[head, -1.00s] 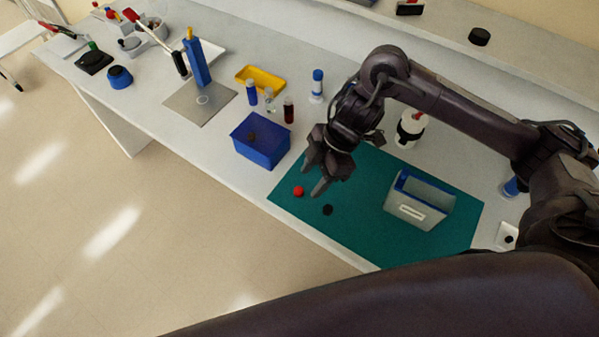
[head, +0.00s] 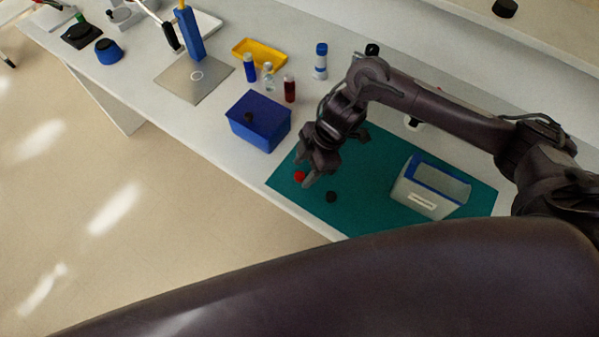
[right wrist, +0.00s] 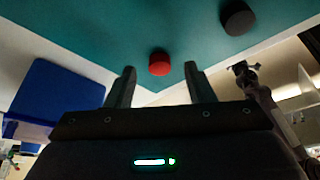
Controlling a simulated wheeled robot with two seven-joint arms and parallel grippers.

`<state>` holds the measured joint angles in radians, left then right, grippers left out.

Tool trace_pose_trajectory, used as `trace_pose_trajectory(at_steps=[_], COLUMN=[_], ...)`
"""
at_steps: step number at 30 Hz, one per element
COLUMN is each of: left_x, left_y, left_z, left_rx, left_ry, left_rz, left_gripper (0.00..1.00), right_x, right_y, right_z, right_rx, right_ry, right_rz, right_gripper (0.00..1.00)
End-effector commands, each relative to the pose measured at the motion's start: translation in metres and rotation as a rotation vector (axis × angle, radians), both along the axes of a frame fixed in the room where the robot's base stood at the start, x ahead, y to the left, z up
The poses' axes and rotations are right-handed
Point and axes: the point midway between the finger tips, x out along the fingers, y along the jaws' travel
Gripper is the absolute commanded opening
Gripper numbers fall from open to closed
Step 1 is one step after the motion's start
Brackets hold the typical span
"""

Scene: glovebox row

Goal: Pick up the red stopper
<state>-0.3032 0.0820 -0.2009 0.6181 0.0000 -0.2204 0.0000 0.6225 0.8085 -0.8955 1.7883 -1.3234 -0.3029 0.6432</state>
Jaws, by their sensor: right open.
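The red stopper (head: 299,176) rests on the green mat (head: 375,190) near its left corner. My right gripper (head: 304,180) is over that corner, with its fingers close to the stopper. In the right wrist view the red stopper (right wrist: 159,63) shows between and beyond the two open fingertips of the right gripper (right wrist: 160,72), and nothing is held. Whether the fingers flank the stopper I cannot tell. My left gripper is not in view.
A black stopper (head: 331,197) lies on the mat near the red one. A blue box (head: 262,128) stands left of the mat, small vials behind it. A white-and-blue bin (head: 428,190) stands on the mat's right. The bench's front edge is close.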

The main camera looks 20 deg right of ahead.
Motion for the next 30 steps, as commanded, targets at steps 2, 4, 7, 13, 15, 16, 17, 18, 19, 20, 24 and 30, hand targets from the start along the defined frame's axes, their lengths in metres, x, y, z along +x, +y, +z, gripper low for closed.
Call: trace_pose_trajectory(at_steps=[2,4,7,13,15,16,17,18,19,20,24,30], left_x=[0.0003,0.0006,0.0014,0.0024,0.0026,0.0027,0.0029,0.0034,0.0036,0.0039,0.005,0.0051], left_y=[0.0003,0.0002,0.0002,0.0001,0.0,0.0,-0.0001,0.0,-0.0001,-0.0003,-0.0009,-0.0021], left_z=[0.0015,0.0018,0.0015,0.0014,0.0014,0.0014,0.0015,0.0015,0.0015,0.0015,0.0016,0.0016], left_rx=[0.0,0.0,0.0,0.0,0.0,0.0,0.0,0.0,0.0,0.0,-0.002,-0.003], left_ry=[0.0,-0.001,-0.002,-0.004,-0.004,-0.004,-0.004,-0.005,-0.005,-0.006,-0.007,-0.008], left_rz=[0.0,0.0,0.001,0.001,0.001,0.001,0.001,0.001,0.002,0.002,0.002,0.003], left_gripper=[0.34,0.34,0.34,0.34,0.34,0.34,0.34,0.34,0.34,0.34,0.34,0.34], right_x=[-0.0009,-0.0005,-0.0003,-0.0004,-0.0004,-0.0004,-0.0004,-0.0004,-0.0004,-0.0004,-0.0004,-0.0003], right_y=[0.0037,0.0044,0.0046,0.0045,0.0045,0.0046,0.0046,0.0045,0.0045,0.0045,0.0045,0.0046], right_z=[-0.0074,-0.0108,-0.0118,-0.0117,-0.0116,-0.0115,-0.0115,-0.0114,-0.0114,-0.0114,-0.0113,-0.011], right_rx=[0.0,-0.001,-0.001,-0.001,-0.001,-0.001,-0.001,-0.001,-0.001,-0.001,-0.001,-0.001], right_ry=[0.002,0.0,0.0,0.0,0.0,0.0,0.0,0.0,0.0,0.0,0.0,0.0], right_rz=[0.0,0.0,0.001,0.001,0.001,0.001,0.001,0.001,0.001,0.001,0.0,0.001], right_gripper=[0.48,0.48,0.48,0.38,0.29,0.25,0.21,0.16,0.12,0.08,0.01,0.01])
